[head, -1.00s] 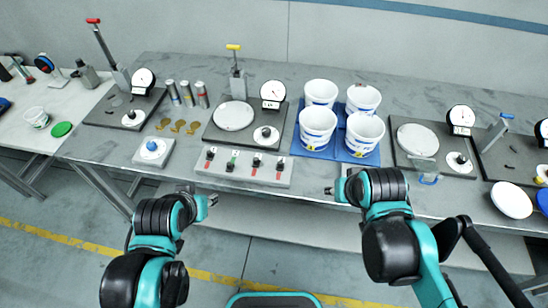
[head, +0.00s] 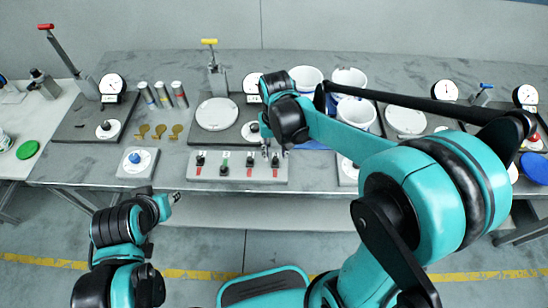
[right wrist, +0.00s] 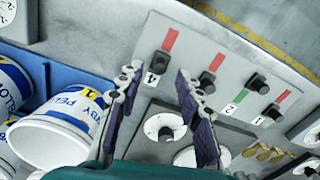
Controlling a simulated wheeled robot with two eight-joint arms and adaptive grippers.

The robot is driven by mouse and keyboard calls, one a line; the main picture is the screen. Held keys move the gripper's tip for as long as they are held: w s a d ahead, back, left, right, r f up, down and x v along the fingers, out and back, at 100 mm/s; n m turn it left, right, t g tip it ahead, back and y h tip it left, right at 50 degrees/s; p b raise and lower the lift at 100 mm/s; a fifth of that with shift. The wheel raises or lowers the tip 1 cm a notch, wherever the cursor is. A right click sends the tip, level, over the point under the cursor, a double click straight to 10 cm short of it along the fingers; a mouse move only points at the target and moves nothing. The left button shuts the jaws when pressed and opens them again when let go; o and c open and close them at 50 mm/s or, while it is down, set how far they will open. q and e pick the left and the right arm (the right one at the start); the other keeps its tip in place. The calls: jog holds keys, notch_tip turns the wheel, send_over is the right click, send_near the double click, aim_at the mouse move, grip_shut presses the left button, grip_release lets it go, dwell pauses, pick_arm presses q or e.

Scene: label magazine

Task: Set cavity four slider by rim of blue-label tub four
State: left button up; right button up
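The grey slider panel (head: 238,172) lies near the table's front edge, with several black knobs and coloured strips. The cavity four slider (head: 275,161) is the rightmost; in the right wrist view its black knob (right wrist: 160,62) stands beside the label 4 and a red strip. My right gripper (head: 274,150) is over that end of the panel. In the right wrist view its open fingers (right wrist: 157,76) flank the knob; contact is unclear. White blue-label tubs (head: 356,112) stand behind; my arm partly hides them. One tub (right wrist: 55,135) has a yellow mark, number unclear. My left gripper (head: 175,197) is off the table's front.
A dial gauge (head: 112,86) and round white plate (head: 217,114) stand behind the panel. A blue-knobbed white disc (head: 138,160) lies left of it, near brass pieces (head: 159,131). A blue mat (right wrist: 35,65) borders the tubs. My right arm crosses the table's right half.

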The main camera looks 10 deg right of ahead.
aim_at(275, 159)
jog(key=shift+f+b, duration=0.35)
jog(key=shift+f, duration=1.15)
grip_shut()
jog(key=shift+s, duration=0.1)
jog(key=s, duration=0.1)
jog(key=s+a, duration=0.1)
jog(key=s, duration=0.1)
jog(key=shift+s+p, duration=0.25)
jog(key=shift+p, duration=0.1)
grip_release()
